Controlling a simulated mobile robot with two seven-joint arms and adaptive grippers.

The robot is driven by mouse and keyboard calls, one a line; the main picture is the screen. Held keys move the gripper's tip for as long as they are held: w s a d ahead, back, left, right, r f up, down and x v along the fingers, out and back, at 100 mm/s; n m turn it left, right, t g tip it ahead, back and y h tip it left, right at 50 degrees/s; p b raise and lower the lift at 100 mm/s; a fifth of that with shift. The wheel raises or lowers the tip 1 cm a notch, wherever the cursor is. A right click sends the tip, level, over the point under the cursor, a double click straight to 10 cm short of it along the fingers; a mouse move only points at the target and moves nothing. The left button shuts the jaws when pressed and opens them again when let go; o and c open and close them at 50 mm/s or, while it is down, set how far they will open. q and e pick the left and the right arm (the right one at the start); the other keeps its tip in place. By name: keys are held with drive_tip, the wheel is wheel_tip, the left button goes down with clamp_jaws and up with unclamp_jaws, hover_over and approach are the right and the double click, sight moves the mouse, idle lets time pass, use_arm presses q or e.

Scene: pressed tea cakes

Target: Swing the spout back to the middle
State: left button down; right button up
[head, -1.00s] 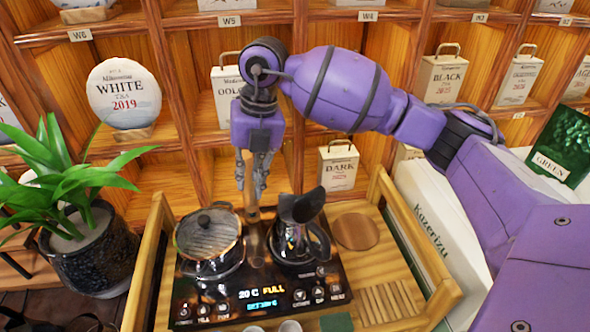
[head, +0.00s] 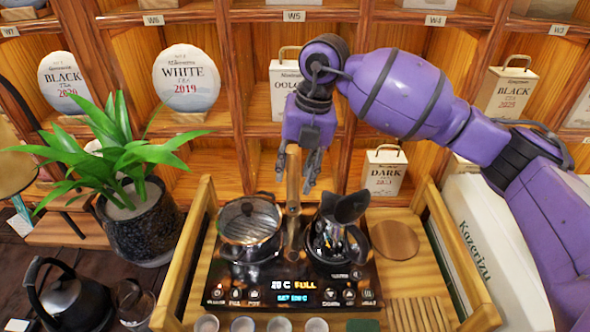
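The spout (head: 293,190) is an upright wood-brown tube. It stands at the back of the black tea stove (head: 292,297), between a lidded glass pot (head: 250,232) on the left and a dark kettle (head: 337,238) with a raised lid on the right. My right gripper (head: 298,172) hangs fingers down at the spout's upper part. Its fingers are apart, one on each side of the spout in this view. A gap shows between the spout and the right finger. Whether the left finger touches it is unclear. My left gripper is out of view.
A wooden tray frame (head: 185,255) surrounds the stove, with a round wooden disc (head: 395,240) at its right. Small cups (head: 243,325) stand in front. Shelves with tea boxes rise close behind. A potted plant (head: 140,215) and a black kettle (head: 65,295) are at left.

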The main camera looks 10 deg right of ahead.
wheel_tip(320, 180, up, 12)
drive_tip(key=d, duration=0.2)
drive_tip(key=shift+s+d, duration=0.15)
drive_tip(key=shift+s, duration=0.1)
drive_tip(key=shift+f, duration=0.2)
